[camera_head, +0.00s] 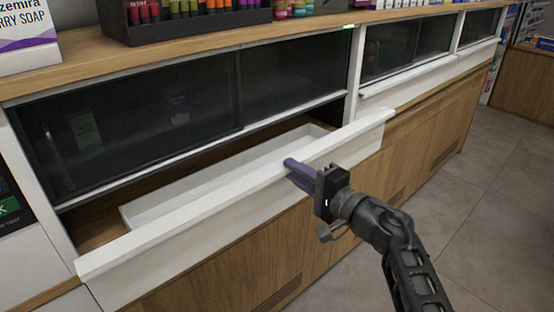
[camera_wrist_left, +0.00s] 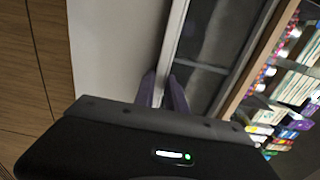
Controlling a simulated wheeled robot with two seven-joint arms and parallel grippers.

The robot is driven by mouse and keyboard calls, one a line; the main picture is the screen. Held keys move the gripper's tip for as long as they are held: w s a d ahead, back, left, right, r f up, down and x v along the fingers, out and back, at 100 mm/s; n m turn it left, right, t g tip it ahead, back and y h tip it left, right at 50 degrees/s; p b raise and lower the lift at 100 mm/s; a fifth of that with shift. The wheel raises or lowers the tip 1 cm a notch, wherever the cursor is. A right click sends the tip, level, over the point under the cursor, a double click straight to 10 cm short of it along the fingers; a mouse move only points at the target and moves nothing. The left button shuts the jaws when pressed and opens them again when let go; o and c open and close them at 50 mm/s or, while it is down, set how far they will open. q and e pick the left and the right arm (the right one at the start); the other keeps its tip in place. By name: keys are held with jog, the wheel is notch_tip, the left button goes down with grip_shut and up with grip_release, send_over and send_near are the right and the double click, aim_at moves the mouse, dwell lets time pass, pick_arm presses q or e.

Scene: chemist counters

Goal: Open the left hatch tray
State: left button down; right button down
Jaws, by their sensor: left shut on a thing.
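The left hatch tray (camera_head: 240,207) is a long drawer with a white front, under the dark glass of the left counter section. It stands pulled out, with its pale inside showing between the front and the cabinet. My left gripper (camera_head: 293,168) is shut on the top lip of the tray front, right of its middle. Its purple fingers also show in the left wrist view (camera_wrist_left: 164,92), at the edge of the white tray front (camera_wrist_left: 112,45). The grip itself is partly hidden behind the fingers. My right gripper is not in view.
The right hatch tray (camera_head: 425,75) is flush with the counter. On the wooden counter top stand a soap box (camera_head: 28,38) and a black rack (camera_head: 180,20) of small coloured items. Open tiled floor (camera_head: 475,215) lies to the right.

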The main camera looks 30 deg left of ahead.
pick_arm(q)
jog(key=v, duration=0.3)
jog(key=shift+d, duration=0.3)
jog(key=c, duration=1.4)
grip_release()
jog(key=shift+o, duration=0.2)
jog(key=shift+d, duration=0.1)
jog(key=v, duration=0.7)
jog(key=shift+s+d+b, duration=0.15)
jog(key=shift+d+b, duration=0.15)
